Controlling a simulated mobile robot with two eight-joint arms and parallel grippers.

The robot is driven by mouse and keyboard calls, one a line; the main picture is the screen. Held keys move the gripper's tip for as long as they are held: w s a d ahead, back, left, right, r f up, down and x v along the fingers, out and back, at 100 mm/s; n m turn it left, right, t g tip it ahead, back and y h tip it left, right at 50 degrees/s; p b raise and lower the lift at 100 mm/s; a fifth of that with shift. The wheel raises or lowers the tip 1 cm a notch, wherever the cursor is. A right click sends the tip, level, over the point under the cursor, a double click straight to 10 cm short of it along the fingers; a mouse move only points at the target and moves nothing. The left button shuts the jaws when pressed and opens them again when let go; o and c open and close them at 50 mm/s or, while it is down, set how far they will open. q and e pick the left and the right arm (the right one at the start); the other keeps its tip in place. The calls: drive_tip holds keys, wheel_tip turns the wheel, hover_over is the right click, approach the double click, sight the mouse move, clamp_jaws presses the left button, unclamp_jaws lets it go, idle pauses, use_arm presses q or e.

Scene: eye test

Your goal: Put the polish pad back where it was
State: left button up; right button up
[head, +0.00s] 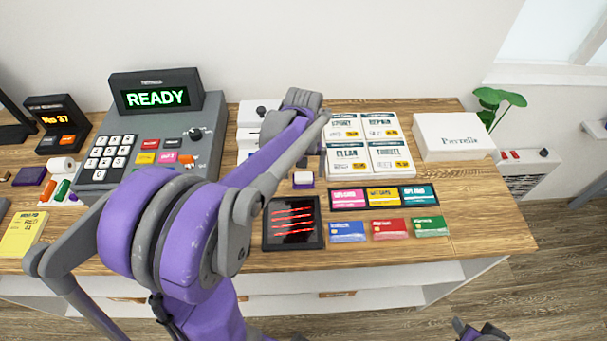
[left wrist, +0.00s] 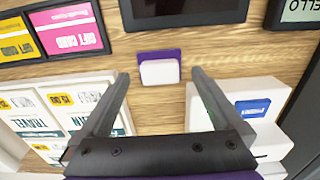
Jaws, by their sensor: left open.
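A small block with a white top and a purple base (head: 303,181), which looks like the polish pad, lies on the wooden counter just behind the dark tablet with red lines. In the left wrist view the block (left wrist: 160,73) shows between and just beyond my left fingertips. My left gripper (left wrist: 158,77) is open and empty above the counter. In the head view my left arm hides its fingers. A dark grey and purple part, apparently my right gripper (head: 480,330), shows at the bottom right edge, off the counter; its fingers are unclear.
The dark tablet (head: 293,222) lies in front of the block. Boxed cards (head: 369,157) and a gift card tray (head: 383,196) stand to the right. A cash register (head: 150,145) and a flat purple item (head: 28,176) are left. Bare wood (head: 470,205) shows at right.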

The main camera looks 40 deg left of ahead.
sight(303, 176)
use_arm(q)
wheel_tip(303, 176, up, 9)
drive_tip(key=s+d+f+m+t, duration=0.2)
drive_tip(key=s+d, duration=0.2)
drive_tip(key=s+d+f+m+t, duration=0.1)
drive_tip(key=s+d+f+m, duration=0.1)
drive_tip(key=s+d+m, duration=0.1)
drive_tip(key=s+d+f+m+t, duration=0.2)
drive_tip(key=s+d, duration=0.2)
drive_tip(key=d, duration=0.3)
drive_tip(key=shift+s+d+f+m+t, duration=0.15)
drive_tip(key=shift+s+f+m+t, duration=0.15)
drive_tip(key=shift+s+m, duration=0.1)
drive_tip(key=shift+s+d+f, duration=0.1)
drive_tip(key=shift+d+f, duration=0.05)
